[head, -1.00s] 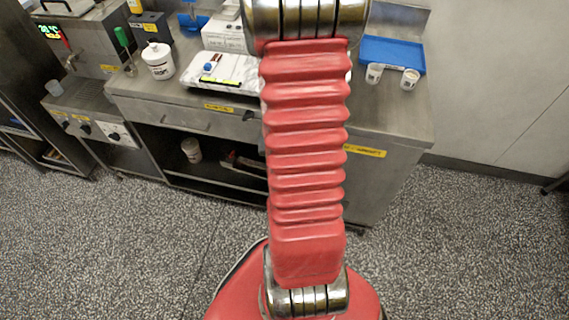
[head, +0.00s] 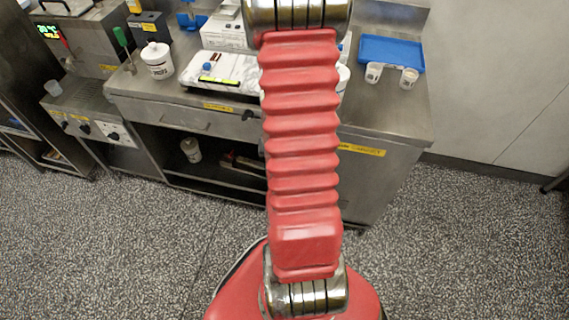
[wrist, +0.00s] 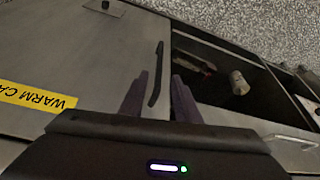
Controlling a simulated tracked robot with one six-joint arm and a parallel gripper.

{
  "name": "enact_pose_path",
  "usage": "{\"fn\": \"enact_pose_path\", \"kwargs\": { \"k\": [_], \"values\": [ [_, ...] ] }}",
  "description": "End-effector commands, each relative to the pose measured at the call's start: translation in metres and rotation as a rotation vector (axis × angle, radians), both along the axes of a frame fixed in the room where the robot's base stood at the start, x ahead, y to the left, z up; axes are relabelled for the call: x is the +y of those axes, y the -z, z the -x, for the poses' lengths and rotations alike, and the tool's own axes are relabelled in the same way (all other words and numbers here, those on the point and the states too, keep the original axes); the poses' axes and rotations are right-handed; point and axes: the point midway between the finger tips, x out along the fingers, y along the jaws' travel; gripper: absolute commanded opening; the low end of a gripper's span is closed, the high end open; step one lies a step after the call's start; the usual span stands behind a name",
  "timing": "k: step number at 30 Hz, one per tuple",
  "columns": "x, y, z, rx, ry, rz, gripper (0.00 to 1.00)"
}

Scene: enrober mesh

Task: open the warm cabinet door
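The warm cabinet door (wrist: 85,60) is a flat grey metal panel with a yellow label (wrist: 38,97), partly cut off, reading "WARM CA". It looks shut. Its dark bar handle (wrist: 156,75) stands near the door's edge, beside the open shelf bay. My gripper (wrist: 160,85) is open, with its two dark fingers apart. In the wrist view the handle shows between the fingers, closer to the left one; I cannot tell whether they touch it or how deep they reach. In the head view my red arm hides the gripper and handle, and the yellow label (head: 362,150) shows beside it.
An open shelf bay (head: 215,185) left of the cabinet holds a white tub (head: 190,150). The speckled floor (head: 460,235) is clear on the right.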

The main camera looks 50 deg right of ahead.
Motion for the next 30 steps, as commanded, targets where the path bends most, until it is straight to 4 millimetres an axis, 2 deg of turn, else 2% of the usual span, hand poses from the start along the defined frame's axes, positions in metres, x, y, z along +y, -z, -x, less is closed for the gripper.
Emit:
{"fn": "enact_pose_path", "kwargs": {
  "k": [30],
  "values": [
    [-0.028, 0.083, -0.019, 0.002, 0.001, -0.001, 0.30]
  ]
}}
